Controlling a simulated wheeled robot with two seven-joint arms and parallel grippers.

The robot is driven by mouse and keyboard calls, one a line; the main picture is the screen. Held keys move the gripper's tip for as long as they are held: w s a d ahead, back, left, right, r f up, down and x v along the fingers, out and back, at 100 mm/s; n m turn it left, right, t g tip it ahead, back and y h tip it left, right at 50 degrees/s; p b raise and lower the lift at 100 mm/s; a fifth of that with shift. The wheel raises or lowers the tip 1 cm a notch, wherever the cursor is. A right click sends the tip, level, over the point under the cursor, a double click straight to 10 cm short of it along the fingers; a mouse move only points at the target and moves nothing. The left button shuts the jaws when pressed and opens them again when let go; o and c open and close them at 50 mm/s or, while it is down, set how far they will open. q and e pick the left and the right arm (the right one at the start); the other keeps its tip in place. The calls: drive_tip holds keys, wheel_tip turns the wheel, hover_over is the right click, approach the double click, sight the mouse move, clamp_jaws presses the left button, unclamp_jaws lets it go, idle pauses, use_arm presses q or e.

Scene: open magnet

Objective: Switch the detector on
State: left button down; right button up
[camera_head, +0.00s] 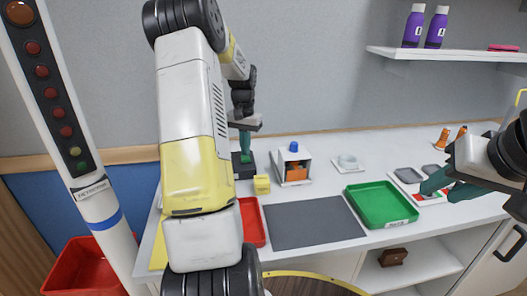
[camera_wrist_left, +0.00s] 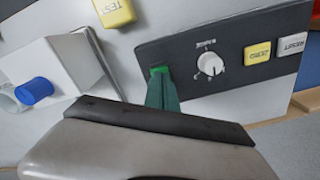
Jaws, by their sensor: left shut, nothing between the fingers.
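A dark control panel (camera_wrist_left: 225,55) fills the upper right of the left wrist view. It carries a bright green button (camera_wrist_left: 159,70), a white knob (camera_wrist_left: 210,64), a yellow button (camera_wrist_left: 257,53) and a white RESET button (camera_wrist_left: 291,47). My left gripper (camera_wrist_left: 162,88) is shut and empty, its green fingertips right at the green button; I cannot tell if they press it. In the head view my left gripper (camera_head: 245,145) is over the panel (camera_head: 243,170), mostly behind my arm. My right gripper (camera_head: 449,186) is open over a red-and-white item (camera_head: 430,196) at the right.
A lamp post (camera_head: 55,100) with several dull red lamps stands left. A yellow TEST block (camera_head: 262,185), a white housing with blue knob (camera_head: 293,168), a grey mat (camera_head: 310,222), a green tray (camera_head: 381,204) and a red tray (camera_head: 252,222) lie on the bench.

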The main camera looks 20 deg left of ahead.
sight(246, 159)
use_arm(q)
drive_tip(key=shift+f, duration=0.9)
idle(0.3)
drive_tip(key=shift+r, duration=3.55)
